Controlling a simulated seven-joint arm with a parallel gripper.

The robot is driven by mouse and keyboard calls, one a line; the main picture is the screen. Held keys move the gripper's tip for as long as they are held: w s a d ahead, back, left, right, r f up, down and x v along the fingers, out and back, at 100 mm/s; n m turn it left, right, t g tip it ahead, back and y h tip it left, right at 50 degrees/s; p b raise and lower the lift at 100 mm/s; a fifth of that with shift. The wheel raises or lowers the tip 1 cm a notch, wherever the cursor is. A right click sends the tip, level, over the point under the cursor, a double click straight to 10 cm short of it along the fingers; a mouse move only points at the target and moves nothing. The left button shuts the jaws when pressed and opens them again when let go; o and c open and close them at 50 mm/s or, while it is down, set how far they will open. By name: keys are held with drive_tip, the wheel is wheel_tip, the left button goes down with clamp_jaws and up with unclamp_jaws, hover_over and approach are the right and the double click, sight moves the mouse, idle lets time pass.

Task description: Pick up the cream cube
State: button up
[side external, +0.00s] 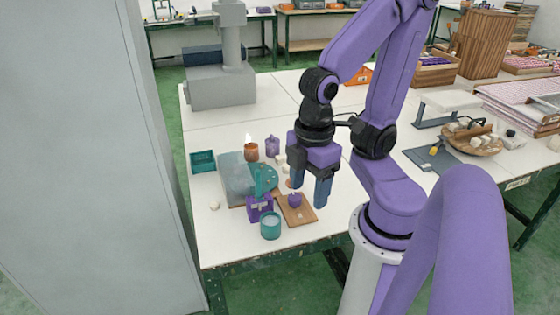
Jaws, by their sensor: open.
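A small cream block (214,205) lies on the white table at the left, near the front-left edge. Other small cream pieces (281,159) sit just left of my gripper, partly hidden and too small to tell their shape. Which of these is the cream cube I cannot tell. My gripper (308,196) points down with its two blue fingers apart, above or beside a small wooden board (304,214). A round purple item (295,200) sits on that board, close to the fingers. I see nothing held between the fingers.
A teal cup (270,226), a purple holder (259,207), a grey tray (235,178), a teal box (202,161) and a brown cup (251,151) crowd left of my gripper. A wooden dish (472,148) with several pale pieces stands at right.

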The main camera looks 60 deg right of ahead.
drive_tip(key=w+d+m, duration=0.2)
drive_tip(key=w+m, duration=0.5)
drive_tip(key=w, duration=0.8)
drive_tip(key=w+d+f+m, duration=0.2)
drive_tip(key=w+d+m, duration=0.2)
drive_tip(key=w+d, duration=0.55)
drive_tip(key=m, duration=1)
hover_over(280, 157)
wheel_tip(280, 157, down, 8)
wheel_tip(280, 157, down, 11)
drive_tip(key=shift+s, duration=0.15)
drive_tip(key=shift+w+f, duration=0.2)
drive_tip(key=shift+f, duration=2.8)
